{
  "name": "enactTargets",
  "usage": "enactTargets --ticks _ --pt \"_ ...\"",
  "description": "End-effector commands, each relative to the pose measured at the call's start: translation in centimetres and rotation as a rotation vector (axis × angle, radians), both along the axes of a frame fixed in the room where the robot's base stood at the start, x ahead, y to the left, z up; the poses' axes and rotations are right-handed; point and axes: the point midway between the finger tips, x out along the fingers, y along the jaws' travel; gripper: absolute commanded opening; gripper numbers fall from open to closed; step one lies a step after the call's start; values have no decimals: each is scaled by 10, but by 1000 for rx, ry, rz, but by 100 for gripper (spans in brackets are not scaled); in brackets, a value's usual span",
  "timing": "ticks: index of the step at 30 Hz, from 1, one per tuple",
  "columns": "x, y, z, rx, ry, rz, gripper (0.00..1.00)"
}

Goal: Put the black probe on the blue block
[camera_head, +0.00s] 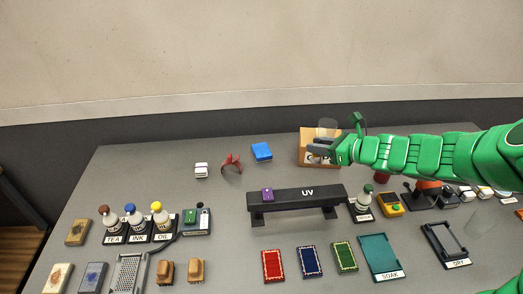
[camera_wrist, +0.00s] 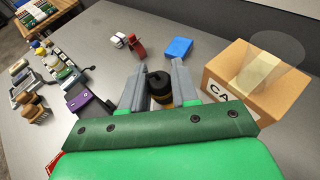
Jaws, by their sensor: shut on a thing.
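My green gripper (camera_head: 322,143) is held over the back of the table, in front of or over the cardboard box in the head view. In the wrist view its grey fingers (camera_wrist: 159,70) are shut on the black probe (camera_wrist: 159,84), a dark rounded piece with a yellowish band. The probe's lower part is hidden by the gripper, and I cannot make it out in the head view. The blue block (camera_head: 262,152) lies flat on the table, left of my gripper and apart from it. It also shows beyond the fingertips in the wrist view (camera_wrist: 179,48). Its top is bare.
A cardboard box (camera_wrist: 272,92) with a clear round piece above it stands right of the block. A red clip-like thing (camera_head: 231,164) and a white piece (camera_head: 201,170) lie to its left.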

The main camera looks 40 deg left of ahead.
Motion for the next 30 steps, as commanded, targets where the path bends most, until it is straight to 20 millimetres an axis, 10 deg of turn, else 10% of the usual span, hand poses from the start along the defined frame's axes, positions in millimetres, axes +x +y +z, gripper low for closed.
enactTargets --ticks 18,30 --pt "-36 125 9 2 0 12 0" --pt "-41 153 7 -1 2 9 0"
